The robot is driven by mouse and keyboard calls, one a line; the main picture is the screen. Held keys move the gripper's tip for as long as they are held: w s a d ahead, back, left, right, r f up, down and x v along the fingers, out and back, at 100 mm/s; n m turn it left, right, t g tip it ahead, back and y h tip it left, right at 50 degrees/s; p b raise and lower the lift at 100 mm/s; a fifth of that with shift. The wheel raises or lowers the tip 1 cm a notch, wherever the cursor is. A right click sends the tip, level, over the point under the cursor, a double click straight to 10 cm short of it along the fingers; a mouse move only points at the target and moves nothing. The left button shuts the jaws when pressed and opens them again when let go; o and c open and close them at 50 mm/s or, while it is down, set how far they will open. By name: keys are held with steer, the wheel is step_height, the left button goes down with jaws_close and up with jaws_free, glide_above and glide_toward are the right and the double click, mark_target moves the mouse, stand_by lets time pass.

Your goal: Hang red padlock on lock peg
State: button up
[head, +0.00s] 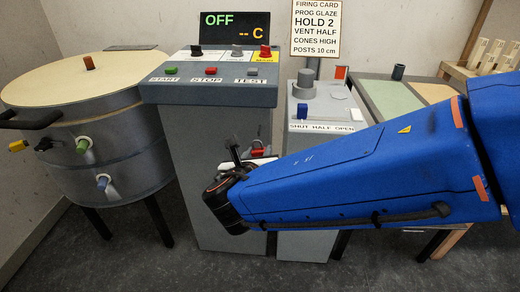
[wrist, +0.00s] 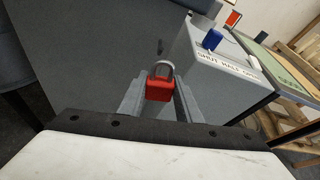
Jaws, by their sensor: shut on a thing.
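The red padlock (wrist: 158,88) is held between the two grey fingers of my gripper (wrist: 158,82), with its grey shackle pointing up and away from me. In the head view the padlock (head: 258,153) shows as a small red patch in front of the grey control cabinet, partly hidden by my gripper (head: 250,156). A small dark peg (wrist: 160,47) stands on the grey cabinet face just beyond the shackle in the wrist view. The shackle appears apart from it. In the head view I cannot make out the peg clearly.
The control cabinet (head: 200,205) has buttons and switches on top. A round kiln (head: 70,120) stands at its left. A lower grey box (head: 318,106) with a blue block stands at its right, beside a worktable (head: 390,98). Dark floor lies in front.

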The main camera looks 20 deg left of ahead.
steer(key=shift+w+a+f, duration=0.1)
steer(key=shift+w+a, duration=0.2)
steer(key=shift+w, duration=0.95)
steer(key=shift+w+a+f, duration=0.15)
steer(key=shift+w+a, duration=0.15)
steer(key=shift+w, duration=1)
steer(key=shift+w+a+f, duration=0.1)
steer(key=shift+w+a, duration=0.2)
steer(key=shift+w, duration=0.95)
steer(key=shift+w+a+f, duration=0.15)
steer(key=shift+w+f, duration=0.5)
steer(key=shift+f, duration=0.1)
steer(key=shift+f, duration=0.1)
steer(key=o, duration=1.2)
steer(key=shift+c, duration=0.2)
steer(key=v, duration=1.7)
steer(key=shift+s, duration=0.15)
